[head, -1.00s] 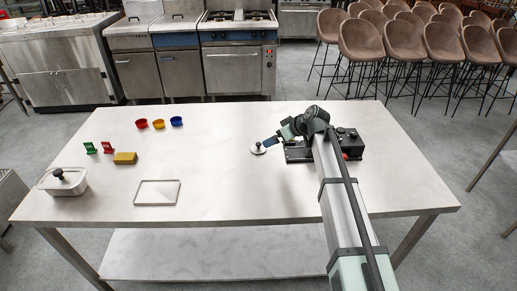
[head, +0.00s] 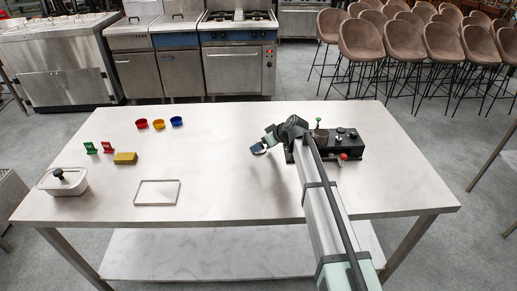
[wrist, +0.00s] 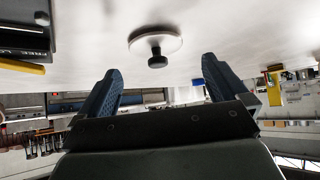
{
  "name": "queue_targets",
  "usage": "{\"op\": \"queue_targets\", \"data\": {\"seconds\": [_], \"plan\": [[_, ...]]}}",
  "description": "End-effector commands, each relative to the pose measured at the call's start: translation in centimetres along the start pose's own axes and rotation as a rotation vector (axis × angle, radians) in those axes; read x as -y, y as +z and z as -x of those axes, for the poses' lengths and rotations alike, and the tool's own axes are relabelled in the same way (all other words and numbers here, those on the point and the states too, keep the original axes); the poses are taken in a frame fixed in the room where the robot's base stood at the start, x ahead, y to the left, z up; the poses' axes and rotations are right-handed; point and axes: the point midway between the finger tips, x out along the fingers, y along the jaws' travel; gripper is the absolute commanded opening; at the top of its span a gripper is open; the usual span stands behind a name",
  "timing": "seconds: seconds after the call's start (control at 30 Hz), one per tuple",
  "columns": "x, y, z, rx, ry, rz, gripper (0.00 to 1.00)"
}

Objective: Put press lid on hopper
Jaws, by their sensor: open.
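The press lid (wrist: 155,40) is a pale round disc with a black knob (wrist: 157,61). In the wrist view it lies on the table, seen upside down, with the knob between the lines of my two fingers. My gripper (wrist: 160,69) is open and empty. In the head view my gripper (head: 258,148) is low over the table left of the press and mostly hides the lid. The black press (head: 348,148) stands at right, with a green-topped part and a red knob. A brownish-grey cylinder on it, seemingly the hopper (head: 320,137), is partly behind my arm.
Red, yellow and blue cups (head: 159,124) stand at the back left. The table middle (head: 225,170) is clear.

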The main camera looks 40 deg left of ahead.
Motion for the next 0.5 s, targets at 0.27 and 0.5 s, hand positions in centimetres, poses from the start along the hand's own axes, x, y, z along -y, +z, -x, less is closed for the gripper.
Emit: {"op": "queue_targets", "data": {"seconds": [0.27, 0.5], "plan": [[-0.3, -0.5, -3.7, 0.001, -0.001, 0.000, 1.00], [-0.3, -0.4, -4.2, 0.000, 0.001, 0.000, 1.00]]}}
